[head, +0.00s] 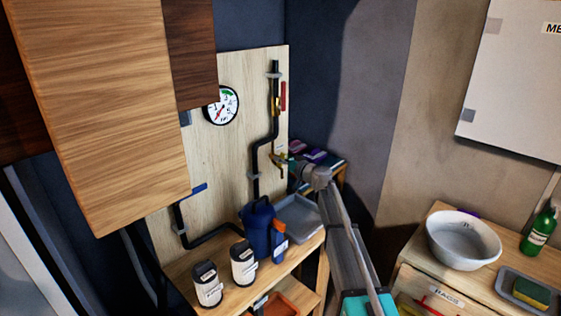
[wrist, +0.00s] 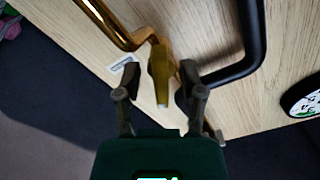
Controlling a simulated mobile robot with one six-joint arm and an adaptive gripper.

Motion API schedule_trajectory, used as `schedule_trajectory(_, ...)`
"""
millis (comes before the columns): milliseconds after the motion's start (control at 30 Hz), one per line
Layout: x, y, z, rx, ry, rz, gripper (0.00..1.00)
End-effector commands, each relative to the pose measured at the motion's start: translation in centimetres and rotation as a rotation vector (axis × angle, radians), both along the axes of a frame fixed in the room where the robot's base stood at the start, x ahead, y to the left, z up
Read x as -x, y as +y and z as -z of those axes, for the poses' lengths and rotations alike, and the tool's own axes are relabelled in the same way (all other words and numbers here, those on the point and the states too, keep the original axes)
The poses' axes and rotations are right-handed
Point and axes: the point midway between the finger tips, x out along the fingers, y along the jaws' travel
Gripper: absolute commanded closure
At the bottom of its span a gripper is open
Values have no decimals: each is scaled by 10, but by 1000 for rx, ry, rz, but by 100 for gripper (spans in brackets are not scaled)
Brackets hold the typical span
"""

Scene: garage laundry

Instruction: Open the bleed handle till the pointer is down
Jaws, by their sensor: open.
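The bleed handle is a yellow-brass lever (wrist: 161,78) in the wrist view, on a brass fitting between a brass pipe and a black pipe. My gripper (wrist: 157,82) is open, with one finger on each side of the lever and a gap showing on both sides. In the head view my gripper (head: 287,165) is at the lower brass fitting on the board, and it hides most of the handle there. The round white gauge (head: 221,106) hangs on the board; its red pointer seems to slant down and left. The gauge (wrist: 303,98) also shows at the wrist view's right edge.
The black pipe (head: 256,160) runs down the wooden board (head: 215,155). A red lever (head: 283,96) is higher on the board. A blue jug (head: 258,228), two labelled canisters and a grey tray (head: 299,218) stand on the bench below. A wooden cabinet (head: 100,100) hangs at left.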

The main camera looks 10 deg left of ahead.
Motion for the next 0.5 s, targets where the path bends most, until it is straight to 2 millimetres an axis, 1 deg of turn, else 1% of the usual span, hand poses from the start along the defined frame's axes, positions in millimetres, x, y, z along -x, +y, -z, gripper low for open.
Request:
schedule_trajectory(167,0,0,0,0,0,0,49)
schedule_trajectory(200,0,0,0,0,0,0,50)
schedule_trajectory(467,0,0,0,0,0,0,99)
schedule_trajectory(500,0,0,0,0,0,0,100)
